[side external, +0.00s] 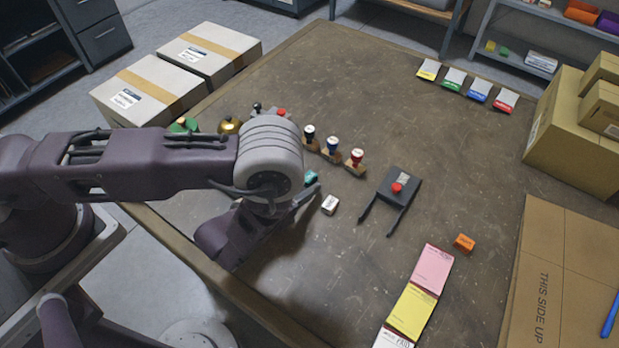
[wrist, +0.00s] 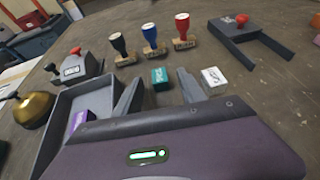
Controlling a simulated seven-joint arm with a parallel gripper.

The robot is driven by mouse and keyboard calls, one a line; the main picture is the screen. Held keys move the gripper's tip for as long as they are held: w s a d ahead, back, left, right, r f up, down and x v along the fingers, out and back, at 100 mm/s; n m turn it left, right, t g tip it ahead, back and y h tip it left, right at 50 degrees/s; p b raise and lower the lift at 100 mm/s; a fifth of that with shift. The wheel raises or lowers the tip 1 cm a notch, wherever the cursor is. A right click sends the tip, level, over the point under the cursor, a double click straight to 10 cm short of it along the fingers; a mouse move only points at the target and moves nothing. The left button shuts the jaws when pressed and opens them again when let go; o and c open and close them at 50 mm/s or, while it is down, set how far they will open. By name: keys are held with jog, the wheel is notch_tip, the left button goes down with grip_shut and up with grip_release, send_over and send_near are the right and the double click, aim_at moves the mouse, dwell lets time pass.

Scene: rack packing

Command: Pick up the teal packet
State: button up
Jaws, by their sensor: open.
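The teal packet (wrist: 160,76) lies on the table; in the side view it is a small teal patch (side external: 311,177) just beyond my fingers, partly hidden. My gripper (wrist: 158,84) is open and empty. In the wrist view its two grey fingers point at the teal packet, one toward its left side and one toward its right. I cannot tell whether the packet is between the fingers or just ahead of them.
A white packet (wrist: 214,77) lies close to the right finger. A grey tray (wrist: 62,115) holding a purple packet (wrist: 78,121) is at left. Stamps (wrist: 152,42) stand behind. An orange packet (side external: 464,242) lies farther right. A dark stand with a red knob (side external: 397,187) is nearby.

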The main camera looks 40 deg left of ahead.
jog(key=shift+x, duration=1.05)
grip_shut()
jog(key=shift+r, duration=0.1)
